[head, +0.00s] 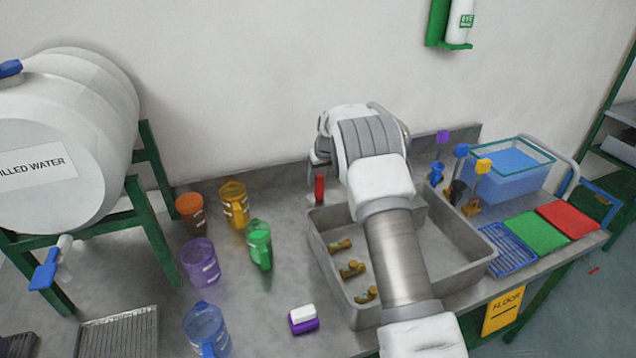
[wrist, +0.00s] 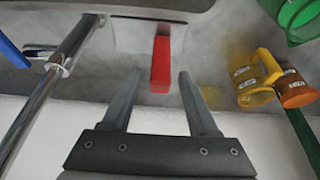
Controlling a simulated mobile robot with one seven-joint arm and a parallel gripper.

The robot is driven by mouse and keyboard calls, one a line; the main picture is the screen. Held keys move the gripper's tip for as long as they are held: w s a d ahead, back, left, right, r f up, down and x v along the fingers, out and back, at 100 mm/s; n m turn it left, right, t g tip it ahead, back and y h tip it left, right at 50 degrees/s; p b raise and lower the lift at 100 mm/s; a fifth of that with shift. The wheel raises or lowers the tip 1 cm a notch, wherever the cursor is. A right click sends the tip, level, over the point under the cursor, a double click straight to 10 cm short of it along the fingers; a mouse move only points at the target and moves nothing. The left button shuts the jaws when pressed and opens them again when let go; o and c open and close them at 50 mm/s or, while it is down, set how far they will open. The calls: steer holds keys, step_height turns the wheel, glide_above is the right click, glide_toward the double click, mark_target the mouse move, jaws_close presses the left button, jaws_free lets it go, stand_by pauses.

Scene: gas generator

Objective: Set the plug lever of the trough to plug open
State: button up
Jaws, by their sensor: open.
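The grey trough (head: 318,247) is set into the bench, with my arm reaching across it. A red lever (head: 319,188) stands at its back left corner. In the wrist view the red lever (wrist: 161,63) appears upright in the picture, beside the trough wall (wrist: 140,38). My gripper (wrist: 160,74) is open, and the lever's end shows between its two fingertips without visible contact. How deep the lever sits between the fingers I cannot tell. In the head view my arm hides most of the gripper. The trough's plug is not visible.
A chrome pipe (wrist: 50,75) runs left of my gripper. Orange (head: 190,214), yellow (head: 234,204) and green (head: 259,244) jugs stand left of the trough. A blue water tank (head: 510,172) is at the back right. The wall is close behind the lever.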

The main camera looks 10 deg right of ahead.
mark_target(318, 183)
steer(key=shift+x, duration=1.9)
jaws_close()
